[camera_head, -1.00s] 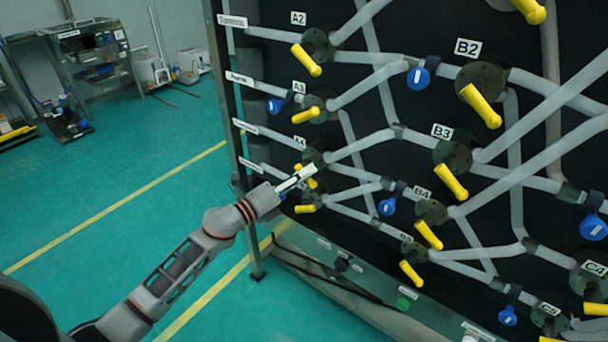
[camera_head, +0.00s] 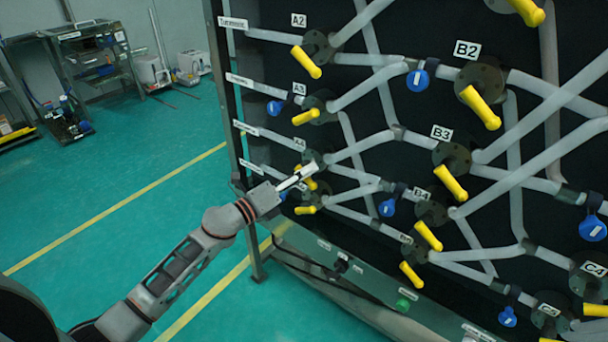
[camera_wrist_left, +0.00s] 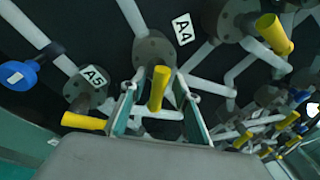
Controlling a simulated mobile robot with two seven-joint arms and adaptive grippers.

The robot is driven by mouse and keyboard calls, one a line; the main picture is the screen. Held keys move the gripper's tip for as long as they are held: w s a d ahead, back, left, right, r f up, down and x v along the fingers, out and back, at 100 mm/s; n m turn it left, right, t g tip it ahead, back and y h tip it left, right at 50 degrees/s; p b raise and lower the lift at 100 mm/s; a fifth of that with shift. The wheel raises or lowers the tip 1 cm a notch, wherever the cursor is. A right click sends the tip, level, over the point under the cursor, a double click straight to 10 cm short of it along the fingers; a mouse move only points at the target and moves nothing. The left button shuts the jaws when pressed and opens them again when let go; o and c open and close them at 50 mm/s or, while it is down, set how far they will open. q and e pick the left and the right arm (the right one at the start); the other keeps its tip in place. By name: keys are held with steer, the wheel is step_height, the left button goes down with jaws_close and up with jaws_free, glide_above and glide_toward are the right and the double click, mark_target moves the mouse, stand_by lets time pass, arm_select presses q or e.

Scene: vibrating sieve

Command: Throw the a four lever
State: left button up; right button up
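The A4 lever (camera_head: 309,183) is a yellow handle on a dark round valve on the black panel, partly hidden by my left gripper in the head view. In the left wrist view the lever (camera_wrist_left: 158,88) hangs from its valve below the A4 label (camera_wrist_left: 183,29). My left gripper (camera_head: 308,172) is at this lever. In the left wrist view its two fingers (camera_wrist_left: 157,90) are apart, with the lever between them in the picture. I cannot tell whether either finger touches it. My right gripper is not in view.
The A5 lever (camera_wrist_left: 83,121) is close beside the left finger in the wrist view. The A3 lever (camera_head: 306,116) is above the gripper in the head view. Pale pipes, blue tags and other yellow levers cover the panel. Green floor (camera_head: 110,175) is open to the left.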

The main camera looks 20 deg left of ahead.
arm_select(q)
steer(key=shift+s, duration=0.1)
steer(key=shift+s+a+f, duration=0.15)
steer(key=shift+s, duration=0.05)
steer(key=r+v, duration=0.1)
steer(key=v, duration=1)
steer(key=shift+a+f, duration=0.15)
steer(key=shift+f, duration=0.25)
steer(key=shift+s, duration=0.1)
